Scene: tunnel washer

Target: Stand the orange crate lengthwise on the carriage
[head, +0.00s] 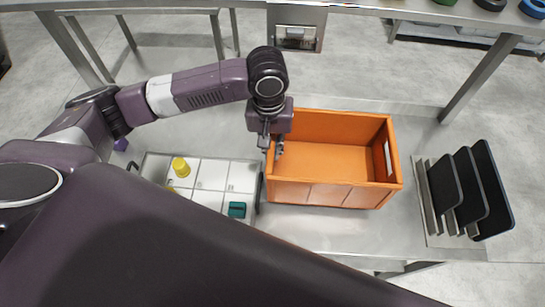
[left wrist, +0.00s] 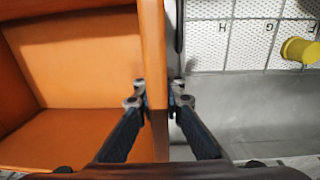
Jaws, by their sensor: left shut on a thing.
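The empty orange crate (head: 335,178) stands upright on a grey metal surface (head: 310,232) in the head view, its open top facing up. I cannot tell whether this surface is the carriage. My left gripper (head: 272,152) is at the crate's left end wall, shut on its rim. In the left wrist view the fingers (left wrist: 158,100) straddle the orange wall (left wrist: 153,60), one inside the crate and one outside. The crate's floor shows at the left of that view. My right gripper is in neither view.
A lettered white grid tray (head: 213,175) lies left of the crate, with a yellow cup (head: 180,167) and a teal block (head: 237,210) on it. A rack of dark upright panels (head: 468,195) stands at the right. Bare metal shows between crate and rack.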

